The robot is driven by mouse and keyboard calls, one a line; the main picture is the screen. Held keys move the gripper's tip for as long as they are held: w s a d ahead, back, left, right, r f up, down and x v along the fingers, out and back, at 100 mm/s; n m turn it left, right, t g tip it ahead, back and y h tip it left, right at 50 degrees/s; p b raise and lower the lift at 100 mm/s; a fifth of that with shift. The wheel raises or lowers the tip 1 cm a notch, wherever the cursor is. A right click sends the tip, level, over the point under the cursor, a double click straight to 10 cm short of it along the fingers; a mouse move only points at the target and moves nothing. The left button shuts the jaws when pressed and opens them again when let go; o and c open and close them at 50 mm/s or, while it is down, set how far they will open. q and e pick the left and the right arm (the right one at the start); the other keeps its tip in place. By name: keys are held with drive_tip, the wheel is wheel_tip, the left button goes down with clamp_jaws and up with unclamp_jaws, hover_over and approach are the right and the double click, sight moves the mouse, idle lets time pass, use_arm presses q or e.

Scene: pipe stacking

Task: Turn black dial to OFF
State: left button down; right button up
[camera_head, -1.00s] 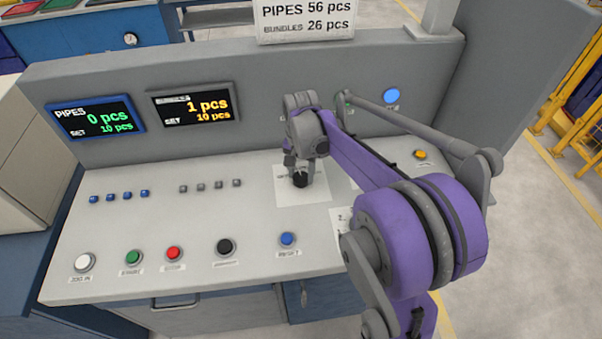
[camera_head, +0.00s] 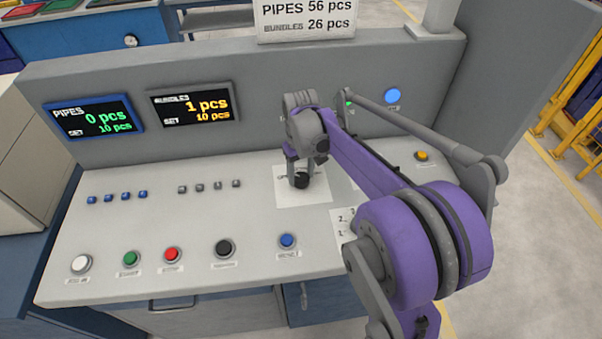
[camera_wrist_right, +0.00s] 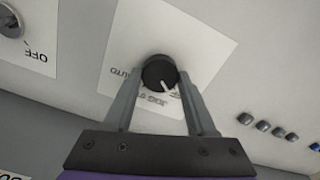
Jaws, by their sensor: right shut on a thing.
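The black dial (camera_head: 301,181) sits on a white label (camera_head: 316,194) on the console's sloping panel. In the right wrist view the dial (camera_wrist_right: 159,72) has a white pointer line aimed down and to the right. Its label shows upside down, with AUTO at the left; other lettering is partly hidden or too blurred to read. My right gripper (camera_head: 298,170) reaches down over the dial. In the right wrist view the gripper (camera_wrist_right: 158,85) has one finger on each side of the dial and is shut on it. My left gripper is not in view.
A grey knob (camera_wrist_right: 10,22) with an OFF label is at the wrist view's top left. A black button (camera_head: 224,248) and a blue button (camera_head: 287,240) line the front edge. Small grey buttons (camera_head: 200,187) lie left of the dial. The upright display wall (camera_head: 250,80) stands behind.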

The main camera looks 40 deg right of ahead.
sight(301, 177)
drive_tip(key=shift+n, duration=0.7)
drive_tip(key=o, duration=1.4)
wheel_tip(301, 177, up, 11)
drive_tip(key=shift+f+p, duration=0.1)
drive_tip(key=shift+p, duration=0.2)
